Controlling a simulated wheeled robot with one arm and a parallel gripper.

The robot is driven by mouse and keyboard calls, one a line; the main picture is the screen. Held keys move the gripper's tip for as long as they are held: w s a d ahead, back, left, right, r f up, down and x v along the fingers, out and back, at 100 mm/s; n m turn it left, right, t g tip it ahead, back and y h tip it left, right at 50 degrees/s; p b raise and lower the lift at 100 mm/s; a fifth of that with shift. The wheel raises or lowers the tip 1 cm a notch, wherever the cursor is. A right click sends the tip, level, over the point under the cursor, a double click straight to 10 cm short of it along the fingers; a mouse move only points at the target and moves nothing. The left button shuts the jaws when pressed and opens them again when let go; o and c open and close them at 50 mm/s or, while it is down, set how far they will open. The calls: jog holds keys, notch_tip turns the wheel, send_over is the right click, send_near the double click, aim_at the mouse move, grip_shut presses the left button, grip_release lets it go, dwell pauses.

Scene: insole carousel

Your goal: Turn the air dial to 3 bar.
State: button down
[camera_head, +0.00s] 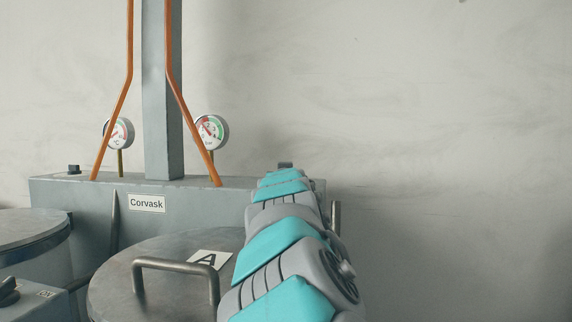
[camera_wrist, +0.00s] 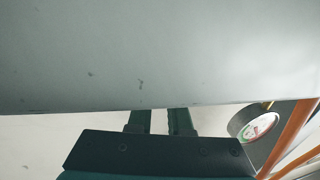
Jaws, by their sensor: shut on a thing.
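My gripper (camera_wrist: 158,117) shows in the wrist view as two dark fingers whose tips pass out of sight behind the edge of a grey panel. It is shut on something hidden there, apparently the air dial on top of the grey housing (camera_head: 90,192). In the head view my arm covers the gripper's place at the housing's right end. The right pressure gauge (camera_head: 211,132) has a white face with red and green bands. Its needle seems to point up and left, but the figures are too small to read. This gauge also shows in the wrist view (camera_wrist: 258,124).
A second gauge (camera_head: 120,133) and a dark knob (camera_head: 74,169) are at the housing's left. Orange pipes (camera_head: 190,115) flank a grey column (camera_head: 161,100). A round lid (camera_head: 115,290) with a bar handle and card "A" lies left of my arm.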

jog(key=shift+m+h+p, duration=0.3)
jog(key=shift+h+p, duration=0.15)
jog(key=shift+h, duration=0.05)
jog(key=c, duration=0.8)
grip_release()
jog(key=shift+c, duration=0.2)
jog(key=s+b, duration=0.2)
jog(key=s, duration=0.5)
jog(key=shift+s+a, duration=0.2)
jog(key=shift+s, duration=0.2)
